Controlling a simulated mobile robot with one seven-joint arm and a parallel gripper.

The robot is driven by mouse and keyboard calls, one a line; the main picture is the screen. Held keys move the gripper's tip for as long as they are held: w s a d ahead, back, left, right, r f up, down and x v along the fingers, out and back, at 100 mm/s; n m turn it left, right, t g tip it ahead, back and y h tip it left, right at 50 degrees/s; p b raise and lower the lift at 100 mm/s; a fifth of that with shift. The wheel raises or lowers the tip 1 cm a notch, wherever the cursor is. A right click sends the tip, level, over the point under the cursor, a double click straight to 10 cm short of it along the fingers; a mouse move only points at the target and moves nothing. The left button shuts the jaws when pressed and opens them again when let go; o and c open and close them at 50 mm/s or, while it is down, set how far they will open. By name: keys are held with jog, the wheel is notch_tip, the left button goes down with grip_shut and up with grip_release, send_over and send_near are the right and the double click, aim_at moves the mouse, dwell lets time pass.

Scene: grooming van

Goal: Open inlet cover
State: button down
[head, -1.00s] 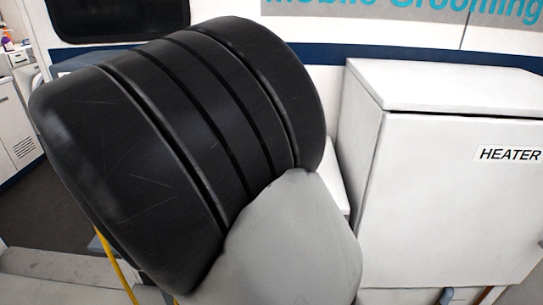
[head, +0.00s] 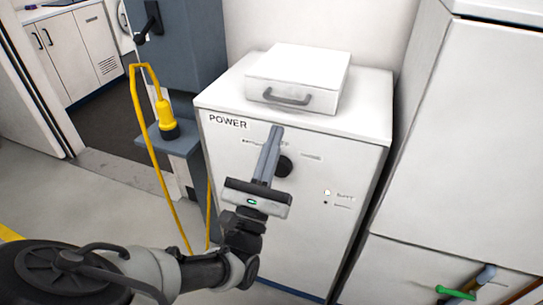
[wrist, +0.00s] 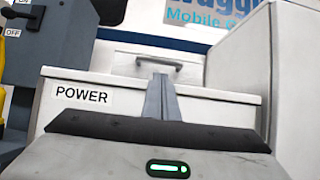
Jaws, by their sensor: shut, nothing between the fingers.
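A white, box-like cover (head: 312,70) with a grey bar handle (head: 287,98) on its front lies closed on top of the white POWER cabinet (head: 350,250). I take it to be the inlet cover, though it has no readable label. My gripper (head: 276,130) is shut and empty, its fingers together, in front of the cabinet's upper face and just below the handle in the head view. In the wrist view the fingertips (wrist: 163,78) appear just below the handle (wrist: 165,66). Contact with the handle cannot be told. The fingers hide part of a dark round knob (head: 285,166).
A yellow plug with cord (head: 166,112) stands on a blue-grey ledge left of the cabinet. A blue-grey unit with a black lever (head: 152,22) stands behind it. A tall white cabinet (head: 470,130) closes the right side. Floor (head: 70,195) is open at left.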

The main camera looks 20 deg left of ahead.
aim_at(281, 121)
jog(key=shift+b+x, duration=0.3)
jog(key=shift+x, duration=2.05)
